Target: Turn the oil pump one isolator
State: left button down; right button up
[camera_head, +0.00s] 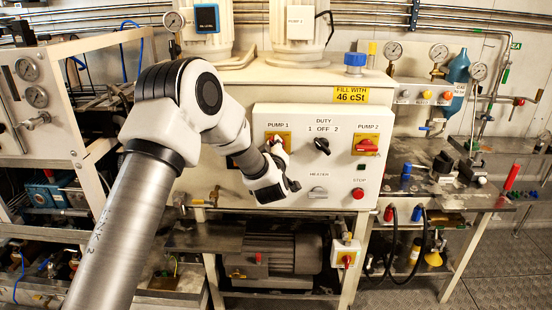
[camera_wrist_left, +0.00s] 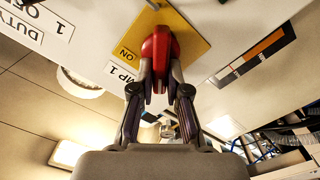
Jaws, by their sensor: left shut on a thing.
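The pump one isolator is a red handle (camera_wrist_left: 157,50) on a yellow plate (camera_wrist_left: 190,30) in the left wrist view. An ON mark shows on the plate beside the handle, near the PUMP 1 label. My left gripper (camera_wrist_left: 160,85) is shut on the red handle, with a finger on each side of it. In the head view, the yellow plate (camera_head: 271,136) sits under PUMP 1 at the panel's upper left, and my left gripper (camera_head: 275,149) hides most of the handle. My right gripper is in neither view.
The white control panel (camera_head: 300,119) also carries a black duty switch (camera_head: 322,146), the red pump two isolator (camera_head: 367,145), a red stop button (camera_head: 358,193) and a heater switch (camera_head: 318,191). A motor (camera_head: 280,255) sits below. The floor (camera_head: 500,285) at right is clear.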

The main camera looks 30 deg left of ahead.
pick_arm(q)
jog(key=shift+s+a+f+n+b, duration=0.1)
jog(key=shift+f+n+b, duration=0.2)
jog(key=shift+n+b, duration=1.8)
jog(key=shift+s+a+f+n+b, duration=0.1)
jog(key=shift+f+n+b, duration=0.15)
jog(key=shift+n+b, duration=1.75)
jog(key=shift+a+f+n+b, duration=0.1)
jog(key=shift+f+n+b, duration=0.2)
jog(key=shift+n+b, duration=1.8)
jog(key=shift+m+b, duration=0.95)
jog(key=shift+m, duration=0.05)
jog(key=c, duration=1.2)
grip_release()
jog(key=shift+s, duration=0.1)
jog(key=shift+o, duration=0.2)
jog(key=shift+s+r, duration=0.1)
jog(key=shift+r, duration=0.05)
